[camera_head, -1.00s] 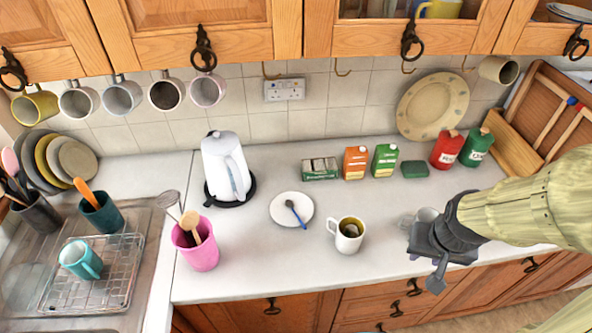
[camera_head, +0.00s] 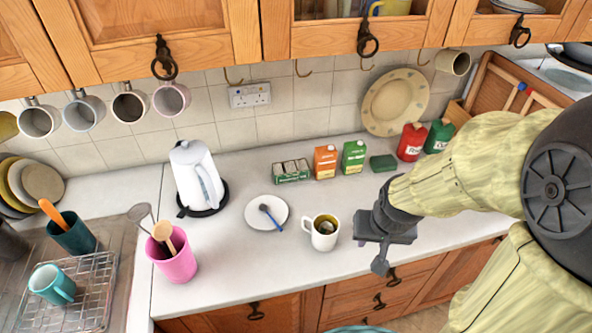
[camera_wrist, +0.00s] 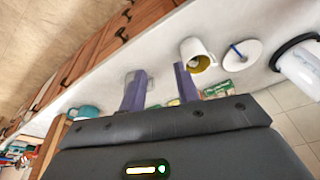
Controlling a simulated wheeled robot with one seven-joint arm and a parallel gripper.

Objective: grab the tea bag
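A white mug (camera_head: 321,238) stands upright on the counter. A small pale shape inside it (camera_head: 327,228) looks like the tea bag, but it is too small to be sure. The mug is tipped in the wrist view (camera_wrist: 192,48) by the camera angle, and its yellowish inside shows. My gripper (camera_head: 378,258) is above the counter's front edge, to the right of the mug and apart from it. In the wrist view my gripper's two purple-grey fingers (camera_wrist: 160,72) are spread with nothing held between them.
A white plate with a blue-handled spoon (camera_head: 267,213) lies left of the mug. The kettle (camera_head: 198,178), pink pot (camera_head: 172,255) and tea boxes (camera_head: 325,162) stand around. Cupboards hang above.

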